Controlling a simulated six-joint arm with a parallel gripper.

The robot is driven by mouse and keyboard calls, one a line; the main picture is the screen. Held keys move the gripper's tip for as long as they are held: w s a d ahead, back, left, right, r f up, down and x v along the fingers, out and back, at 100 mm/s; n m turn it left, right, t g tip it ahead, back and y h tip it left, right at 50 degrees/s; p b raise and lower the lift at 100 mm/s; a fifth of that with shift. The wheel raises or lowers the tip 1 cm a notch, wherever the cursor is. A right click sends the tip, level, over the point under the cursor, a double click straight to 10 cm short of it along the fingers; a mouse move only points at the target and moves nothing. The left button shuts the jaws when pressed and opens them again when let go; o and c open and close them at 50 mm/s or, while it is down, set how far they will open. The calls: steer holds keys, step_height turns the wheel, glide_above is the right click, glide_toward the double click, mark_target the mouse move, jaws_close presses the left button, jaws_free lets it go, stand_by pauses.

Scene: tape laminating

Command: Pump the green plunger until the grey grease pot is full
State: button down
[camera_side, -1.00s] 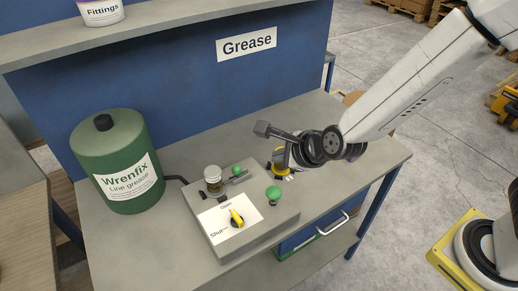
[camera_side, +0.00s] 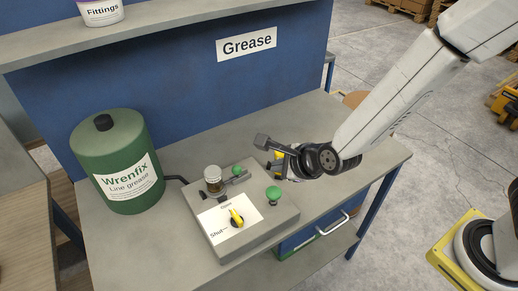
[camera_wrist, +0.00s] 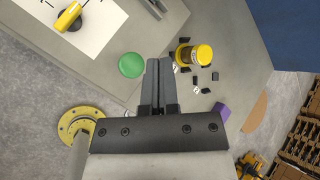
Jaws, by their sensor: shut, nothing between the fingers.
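The green plunger (camera_side: 273,193) stands up at the right of the grey pump block (camera_side: 258,228). My gripper (camera_side: 285,174) is shut and empty just behind and to the right of it, apart from it as far as I can tell. In the wrist view the shut fingers (camera_wrist: 158,62) are to the right of the plunger's round head (camera_wrist: 131,65). A small jar with a pale cap (camera_side: 212,175) stands at the block's back left; I cannot tell whether it is the grease pot or its fill level. The yellow valve handle (camera_side: 237,218) points towards "Open".
A green grease drum (camera_side: 118,170) stands at left, with a pipe to the block. A second green knob (camera_side: 237,170) sits behind the plunger. The bench front right is clear.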

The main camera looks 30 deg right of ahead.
mark_target(275, 192)
steer(key=shift+f, duration=2.9)
steer(key=shift+f, duration=0.15)
steer(key=shift+f, duration=0.3)
steer(key=shift+f, duration=1.3)
stand_by(2.0)
steer(key=shift+r, duration=1.75)
